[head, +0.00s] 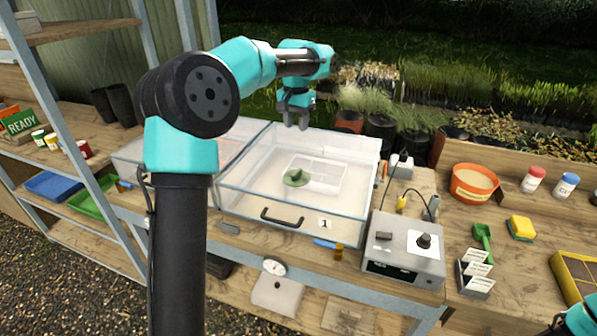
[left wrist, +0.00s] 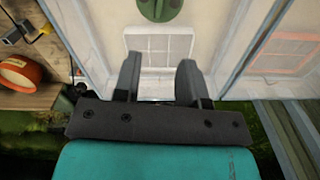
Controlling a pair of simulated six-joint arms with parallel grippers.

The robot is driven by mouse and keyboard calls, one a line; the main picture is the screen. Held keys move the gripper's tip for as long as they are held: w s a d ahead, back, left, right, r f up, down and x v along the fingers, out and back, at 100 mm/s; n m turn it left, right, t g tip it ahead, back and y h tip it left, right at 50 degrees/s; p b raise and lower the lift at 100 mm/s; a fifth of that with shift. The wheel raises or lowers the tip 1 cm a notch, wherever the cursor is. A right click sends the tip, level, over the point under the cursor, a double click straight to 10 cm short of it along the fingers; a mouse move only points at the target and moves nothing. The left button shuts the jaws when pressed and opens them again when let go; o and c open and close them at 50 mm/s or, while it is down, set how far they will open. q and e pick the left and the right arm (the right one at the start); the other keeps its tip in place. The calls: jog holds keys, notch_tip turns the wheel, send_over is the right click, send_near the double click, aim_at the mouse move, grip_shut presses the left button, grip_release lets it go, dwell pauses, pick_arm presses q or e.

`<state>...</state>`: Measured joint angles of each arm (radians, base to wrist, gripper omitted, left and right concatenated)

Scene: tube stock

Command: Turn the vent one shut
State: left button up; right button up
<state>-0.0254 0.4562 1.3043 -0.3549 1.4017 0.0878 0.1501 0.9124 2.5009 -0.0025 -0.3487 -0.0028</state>
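Vent one is a round green disc with a raised darker grip (head: 297,178), set on the clear lid of the box (head: 348,228) marked "1". In the left wrist view the green vent (left wrist: 160,8) is cut off at the top edge, beyond my fingertips. How far it is turned is hard to tell. My left gripper (head: 297,124) hangs over the far edge of the box, apart from the vent. Its fingers stand apart with nothing between them in the left wrist view (left wrist: 158,72). My right gripper is out of view.
A second clear box (head: 150,152) adjoins on the left. A control box with a black knob (head: 405,255) stands right of box one. An orange pot (head: 474,184) and a green scoop (head: 482,240) lie further right. Above the lid there is free room.

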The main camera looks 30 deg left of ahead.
aim_at(297, 171)
pick_arm(q)
jog(key=shift+f, duration=0.1)
notch_tip(297, 171, down, 17)
jog(key=shift+f, duration=0.15)
dwell(0.8)
grip_shut()
dwell(0.3)
